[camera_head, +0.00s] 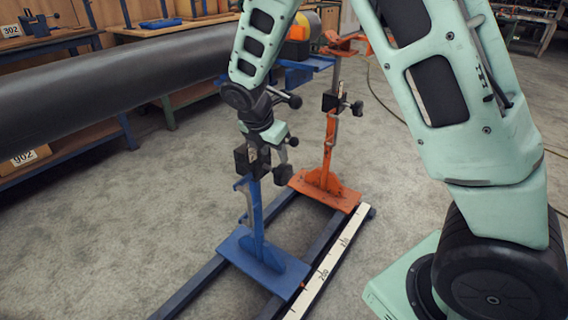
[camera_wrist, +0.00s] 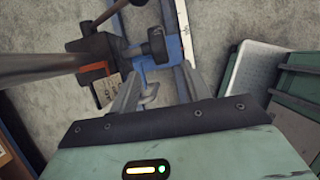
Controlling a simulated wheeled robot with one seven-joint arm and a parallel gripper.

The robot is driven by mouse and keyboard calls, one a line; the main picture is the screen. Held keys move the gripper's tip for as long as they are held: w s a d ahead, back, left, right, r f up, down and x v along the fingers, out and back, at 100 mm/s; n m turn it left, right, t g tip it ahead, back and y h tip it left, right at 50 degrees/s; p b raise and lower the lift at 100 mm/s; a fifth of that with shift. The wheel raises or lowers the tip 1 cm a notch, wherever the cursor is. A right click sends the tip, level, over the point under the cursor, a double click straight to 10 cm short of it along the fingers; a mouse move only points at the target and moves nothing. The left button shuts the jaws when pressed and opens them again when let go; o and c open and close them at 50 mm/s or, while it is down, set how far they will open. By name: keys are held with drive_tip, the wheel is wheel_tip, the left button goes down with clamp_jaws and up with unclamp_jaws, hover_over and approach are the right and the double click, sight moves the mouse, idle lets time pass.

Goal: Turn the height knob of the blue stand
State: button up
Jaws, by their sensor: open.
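The blue stand (camera_head: 258,235) stands upright on a blue rail frame. A black clamp block (camera_head: 250,161) sits on its post, and the black height knob (camera_head: 283,174) sticks out to the block's right. In the wrist view the dark knob (camera_wrist: 155,46) lies just past my fingertips, roughly in line with the gap between them. My gripper (camera_wrist: 158,74) is open and empty, with one finger on each side of the gap. In the head view my gripper (camera_head: 279,150) is above the knob, and its fingers are mostly hidden. I cannot tell whether they touch the knob.
An orange stand (camera_head: 327,185) with its own black knob stands behind on the same frame. A thick dark pipe (camera_head: 120,80) runs across the back left. A white scale strip (camera_head: 322,275) lies along the frame. Workbenches line the back; bare floor lies at left.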

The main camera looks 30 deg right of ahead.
sight(283, 174)
drive_tip(key=b+x, duration=0.3)
drive_tip(key=x, duration=0.9)
drive_tip(key=shift+w+d+r, duration=0.1)
drive_tip(key=shift+w+d, duration=0.05)
drive_tip(key=shift+b, duration=0.3)
drive_tip(key=c, duration=1)
